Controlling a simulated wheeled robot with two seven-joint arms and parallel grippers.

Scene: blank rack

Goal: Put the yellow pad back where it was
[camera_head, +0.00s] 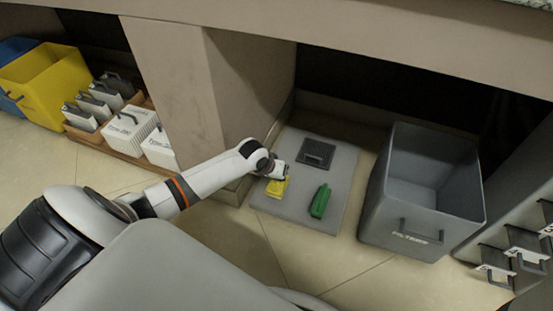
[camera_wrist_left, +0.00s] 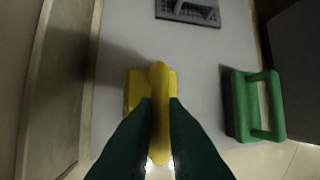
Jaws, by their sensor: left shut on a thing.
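The yellow pad (camera_head: 277,187) is at the left front part of a grey mat (camera_head: 336,214) on the floor. It has a raised yellow handle, seen end-on in the left wrist view (camera_wrist_left: 134,90). My left gripper (camera_head: 279,174) reaches down over the pad from the left. In the left wrist view its dark fingers (camera_wrist_left: 159,115) are shut on the yellow handle. Whether the pad touches the mat I cannot tell. My right gripper is in neither view.
A green handled block (camera_head: 320,201) and a dark grey square pad (camera_head: 317,153) lie on the mat. A grey bin (camera_head: 403,222) stands to the right. A beige pillar (camera_head: 246,85) rises at the left. A yellow bin (camera_head: 45,84) and white handled cases (camera_head: 130,128) stand farther left.

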